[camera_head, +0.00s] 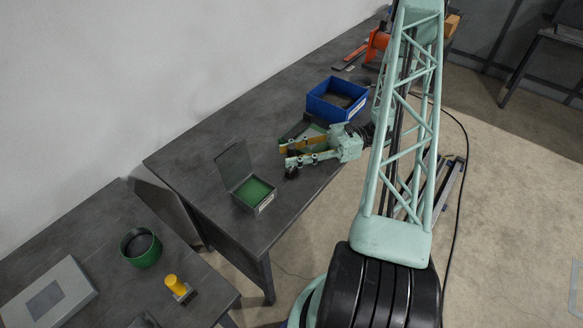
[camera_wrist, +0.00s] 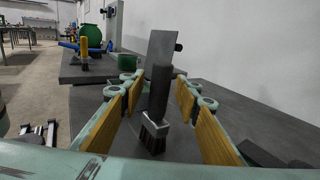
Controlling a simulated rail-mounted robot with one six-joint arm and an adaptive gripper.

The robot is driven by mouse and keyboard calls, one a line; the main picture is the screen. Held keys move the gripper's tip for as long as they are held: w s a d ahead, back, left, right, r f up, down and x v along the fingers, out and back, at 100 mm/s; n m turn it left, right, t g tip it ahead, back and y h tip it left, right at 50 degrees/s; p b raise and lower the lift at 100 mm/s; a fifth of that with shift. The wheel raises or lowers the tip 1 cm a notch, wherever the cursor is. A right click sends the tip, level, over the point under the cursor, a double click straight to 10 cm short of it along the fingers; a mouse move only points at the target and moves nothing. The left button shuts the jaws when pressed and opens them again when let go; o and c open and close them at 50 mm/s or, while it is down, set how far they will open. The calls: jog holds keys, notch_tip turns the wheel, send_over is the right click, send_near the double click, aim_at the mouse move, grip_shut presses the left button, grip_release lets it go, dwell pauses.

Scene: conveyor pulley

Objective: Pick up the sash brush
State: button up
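A brush with black bristles and a pale metal band, which I take for the sash brush (camera_wrist: 153,138), shows between my fingers in the wrist view. In the head view a small dark thing, likely this brush (camera_head: 291,173), is at my fingertips, over the dark table (camera_head: 195,157). My gripper (camera_head: 284,154) is open, with its two yellow-padded fingers apart. In the wrist view the fingers of my gripper (camera_wrist: 156,98) stand on both sides of the brush, with gaps visible.
A grey box with green inside (camera_head: 262,203) and a raised lid (camera_head: 233,163) stands close by. A blue bin (camera_head: 328,109) is behind my gripper. A green pot (camera_head: 141,262), a yellow-topped thing (camera_head: 176,285) and a grey case (camera_head: 35,310) are on the lower-left table.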

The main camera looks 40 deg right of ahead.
aim_at(292, 146)
dwell(0.4)
jog(key=c, duration=0.9)
jog(key=shift+r, duration=0.15)
jog(key=shift+r, duration=1.4)
jog(key=shift+s+d+r, duration=0.1)
jog(key=shift+d+r, duration=0.05)
jog(key=shift+r, duration=0.1)
jog(key=v, duration=0.5)
jog(key=s+r+v, duration=0.1)
jog(key=v, duration=0.4)
jog(key=p+v, duration=0.1)
jog(key=v, duration=0.4)
jog(key=shift+s+r, duration=0.2)
jog(key=shift+s, duration=0.25)
